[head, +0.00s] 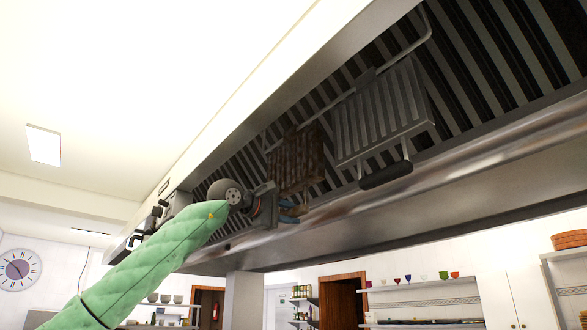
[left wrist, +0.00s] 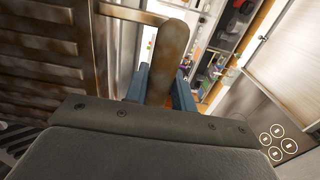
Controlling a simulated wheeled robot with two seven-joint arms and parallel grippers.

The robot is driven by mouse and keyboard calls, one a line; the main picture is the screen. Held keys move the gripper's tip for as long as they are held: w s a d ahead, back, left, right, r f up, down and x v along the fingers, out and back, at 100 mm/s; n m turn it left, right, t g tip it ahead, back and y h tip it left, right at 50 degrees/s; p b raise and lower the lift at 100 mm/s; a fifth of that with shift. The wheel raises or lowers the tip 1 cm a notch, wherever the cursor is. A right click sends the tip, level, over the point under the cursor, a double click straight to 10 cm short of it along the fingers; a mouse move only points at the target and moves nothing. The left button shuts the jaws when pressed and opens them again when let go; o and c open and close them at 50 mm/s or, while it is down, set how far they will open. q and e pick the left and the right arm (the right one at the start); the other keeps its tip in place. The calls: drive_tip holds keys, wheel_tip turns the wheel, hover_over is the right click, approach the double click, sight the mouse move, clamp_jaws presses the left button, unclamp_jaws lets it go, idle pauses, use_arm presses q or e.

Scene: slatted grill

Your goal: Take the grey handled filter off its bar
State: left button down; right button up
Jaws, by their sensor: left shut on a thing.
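The grey filter (head: 382,112) hangs from the bar (head: 400,57) under the hood, with a dark handle (head: 386,175) at its lower end. No gripper touches it. A brown, rusty-looking filter (head: 296,160) hangs to its left; its slatted face (left wrist: 42,62) fills the left of the left wrist view. My left gripper (head: 289,210) is at the lower end of the brown filter. In the left wrist view its blue fingers are shut on the brown filter's handle (left wrist: 173,48). My right gripper is in neither view.
The hood's metal front edge (head: 440,165) runs below and beside the filters. Dark slats (head: 490,50) line the hood behind them. A wall shelf (head: 425,284) with coloured cups is far below. Open air lies beneath the hood.

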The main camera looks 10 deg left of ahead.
use_arm(q)
drive_tip(key=shift+s+a+r, duration=0.1)
drive_tip(key=shift+r, duration=0.25)
drive_tip(key=shift+s+a+r+p, duration=0.15)
drive_tip(key=shift+s+r+p, duration=0.05)
drive_tip(key=shift+r+p, duration=0.25)
drive_tip(key=shift+s+a+r, duration=0.15)
drive_tip(key=shift+s, duration=0.05)
idle(0.4)
drive_tip(key=shift+s+a+r, duration=0.2)
drive_tip(key=shift+s+a, duration=0.1)
drive_tip(key=shift+s, duration=0.1)
drive_tip(key=shift+w, duration=0.1)
